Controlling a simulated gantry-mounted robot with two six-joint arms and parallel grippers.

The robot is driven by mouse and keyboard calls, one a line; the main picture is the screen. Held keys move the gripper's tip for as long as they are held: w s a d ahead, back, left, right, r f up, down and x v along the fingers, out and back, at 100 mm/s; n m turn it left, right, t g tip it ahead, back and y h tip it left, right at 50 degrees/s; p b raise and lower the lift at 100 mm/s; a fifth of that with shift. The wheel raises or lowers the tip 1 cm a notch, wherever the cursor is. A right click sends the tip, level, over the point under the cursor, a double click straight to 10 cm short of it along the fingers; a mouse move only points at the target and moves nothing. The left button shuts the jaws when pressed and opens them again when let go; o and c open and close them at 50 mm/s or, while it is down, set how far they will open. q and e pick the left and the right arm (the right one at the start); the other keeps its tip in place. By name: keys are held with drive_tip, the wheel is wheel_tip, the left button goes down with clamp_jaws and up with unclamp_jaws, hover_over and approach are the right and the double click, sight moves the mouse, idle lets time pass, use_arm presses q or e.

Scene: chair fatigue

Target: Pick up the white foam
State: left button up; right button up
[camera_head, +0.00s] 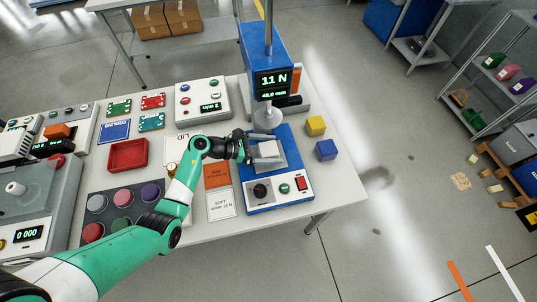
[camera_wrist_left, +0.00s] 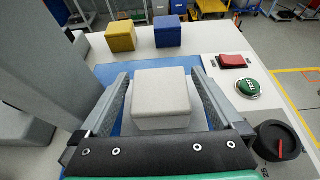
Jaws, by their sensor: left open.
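The white foam (camera_head: 267,153) is a pale block on the plate of the blue test machine (camera_head: 262,45), below its round press foot (camera_head: 268,117). In the left wrist view the foam (camera_wrist_left: 161,98) sits between the two fingers of my left gripper (camera_wrist_left: 160,95). A gap shows on each side of it, so the fingers look apart from the foam. My left gripper (camera_head: 265,149) is open around the block in the head view, and the fingers partly hide it. My right gripper is not in view.
A yellow cube (camera_head: 316,126) and a blue cube (camera_head: 326,150) stand right of the machine. Its front panel has a black knob (camera_head: 261,191), a green button (camera_head: 285,188) and a red switch (camera_head: 301,183). An orange card (camera_head: 216,175) and a red tray (camera_head: 128,155) lie left.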

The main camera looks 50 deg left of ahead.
use_arm(q)
drive_tip(key=c, duration=1.3)
